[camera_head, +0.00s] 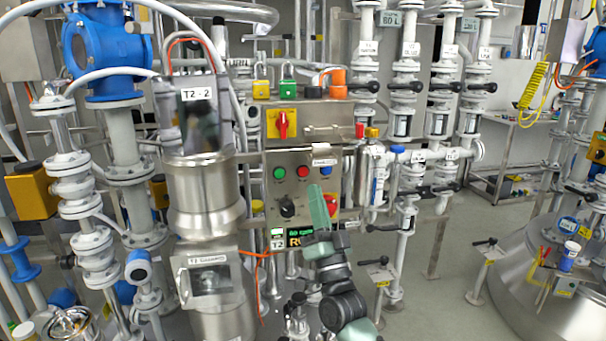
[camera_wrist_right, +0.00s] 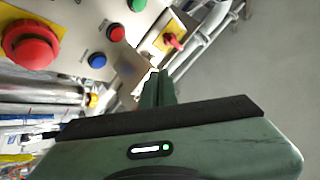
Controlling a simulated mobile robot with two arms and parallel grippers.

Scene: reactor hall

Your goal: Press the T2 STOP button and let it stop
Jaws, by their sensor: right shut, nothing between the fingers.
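The T2 control panel (camera_head: 265,195) is a grey box with a green button (camera_head: 279,172), a small red button (camera_head: 303,171) and a blue button (camera_head: 326,169) in a row. The small red button (camera_wrist_right: 116,33) looks like the STOP button, though its label is too small to read. My right gripper (camera_head: 317,190) is shut and empty, pointing up in front of the panel, below the small red and blue buttons. In the right wrist view its fingertips (camera_wrist_right: 157,74) appear apart from the buttons. My left gripper is not in view.
A large red mushroom button (camera_wrist_right: 30,45) is partly hidden behind my right gripper in the head view. A black knob (camera_head: 287,206) and a lit display (camera_head: 300,238) are nearby. A red-and-yellow switch (camera_head: 282,124) sits above. Pipes and valves (camera_head: 404,90) stand to the right.

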